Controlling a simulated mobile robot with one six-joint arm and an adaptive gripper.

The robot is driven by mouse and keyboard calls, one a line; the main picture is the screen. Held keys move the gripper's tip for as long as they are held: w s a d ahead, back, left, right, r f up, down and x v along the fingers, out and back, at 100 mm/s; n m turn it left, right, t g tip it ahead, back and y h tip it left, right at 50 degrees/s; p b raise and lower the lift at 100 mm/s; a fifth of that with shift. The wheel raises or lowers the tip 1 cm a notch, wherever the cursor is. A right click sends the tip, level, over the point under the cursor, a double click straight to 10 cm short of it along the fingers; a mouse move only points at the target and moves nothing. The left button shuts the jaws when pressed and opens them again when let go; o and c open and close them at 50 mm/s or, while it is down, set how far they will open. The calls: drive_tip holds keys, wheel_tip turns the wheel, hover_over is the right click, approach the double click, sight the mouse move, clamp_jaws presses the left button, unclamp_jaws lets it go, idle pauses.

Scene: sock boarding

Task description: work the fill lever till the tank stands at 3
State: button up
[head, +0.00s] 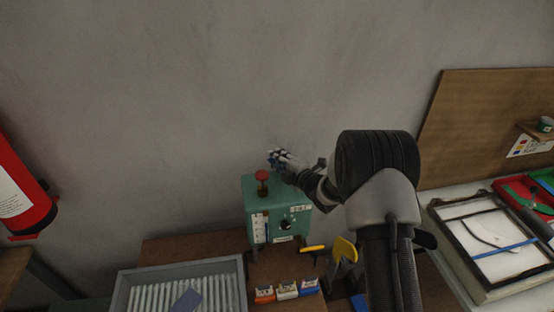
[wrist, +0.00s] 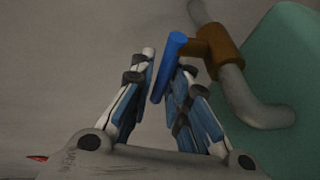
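The fill lever (wrist: 168,66) is a blue bar on a brown valve body (wrist: 210,50) set on a bent grey pipe. In the wrist view it lies between the fingers of my gripper (wrist: 166,66), which are apart. A gap shows on its left; I cannot tell whether the right finger touches it. In the head view my gripper (head: 276,158) is behind the top of the teal tank unit (head: 277,198), and the lever is mostly hidden there. A white scale strip (head: 258,228) is on the unit's front left; its level is too small to read.
A red knob (head: 262,176) stands on the unit's top, close to my gripper. A dark dial (head: 286,224) is on its front. A grey ribbed tray (head: 122,290) and several small coloured blocks (head: 287,290) lie in front. The wall is close behind.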

drive_tip(key=shift+s, duration=0.1)
drive_tip(key=v, duration=1.2)
